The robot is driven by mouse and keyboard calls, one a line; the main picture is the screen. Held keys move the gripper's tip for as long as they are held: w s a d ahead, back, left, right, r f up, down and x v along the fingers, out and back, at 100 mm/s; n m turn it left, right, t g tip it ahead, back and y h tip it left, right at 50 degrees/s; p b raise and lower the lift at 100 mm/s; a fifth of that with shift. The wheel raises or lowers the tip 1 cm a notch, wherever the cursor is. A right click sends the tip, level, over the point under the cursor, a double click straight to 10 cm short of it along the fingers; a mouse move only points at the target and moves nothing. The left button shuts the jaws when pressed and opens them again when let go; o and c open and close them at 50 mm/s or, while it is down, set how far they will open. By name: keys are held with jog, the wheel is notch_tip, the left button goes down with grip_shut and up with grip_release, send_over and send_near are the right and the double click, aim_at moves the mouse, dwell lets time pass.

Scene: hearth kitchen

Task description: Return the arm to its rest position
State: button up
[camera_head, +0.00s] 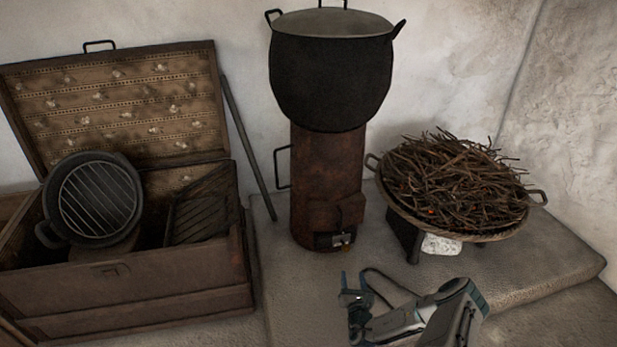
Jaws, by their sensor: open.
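My gripper (355,284) shows at the bottom centre of the head view, at the end of my grey arm. Its two fingers point up in the picture and stand apart, with nothing seen between them. It is in front of the rusty cylindrical stove (318,190), apart from it. The forearm runs from the gripper to the lower right.
A wide pan of twigs (455,185) stands at the right on the stone ledge (520,270). An open wooden chest (130,280) with a round grill pan (98,200) is at the left. A thin rod (248,145) leans beside it.

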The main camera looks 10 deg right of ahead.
jog(key=w+a+r+n+y+p, duration=0.25)
jog(key=a+r+n+y, duration=0.35)
jog(key=r, duration=0.6)
jog(key=w+a+r+n+y+p, duration=0.2)
jog(key=a+r+n+y+p, duration=0.35)
jog(key=r, duration=0.65)
jog(key=s+a+r+n+g+y+p, duration=0.2)
jog(key=s+a+r+n+g+p, duration=0.15)
jog(key=r+n+g, duration=0.4)
jog(key=s+a+r+n+g+y+p, duration=0.25)
jog(key=s+a+r+n+g, duration=0.2)
jog(key=r, duration=0.65)
jog(key=s+a+r+n+g+y+p, duration=0.1)
jog(key=s+a+r+n+g+p, duration=0.35)
jog(key=r, duration=0.45)
jog(key=s+d+r+n+h+p, duration=0.3)
jog(key=s+r, duration=0.3)
jog(key=r, duration=0.3)
jog(key=s+d+r+n+t+h+p, duration=0.1)
jog(key=s+d+r+n+h+p, duration=0.2)
jog(key=r, duration=0.7)
jog(key=s+d+r+n+h+p, duration=0.3)
jog(key=s+r+n+h+p, duration=0.3)
jog(key=s+r, duration=0.4)
jog(key=shift+s+r+h+p, duration=0.25)
jog(key=shift+s+h+p, duration=0.6)
jog(key=shift+p, duration=0.3)
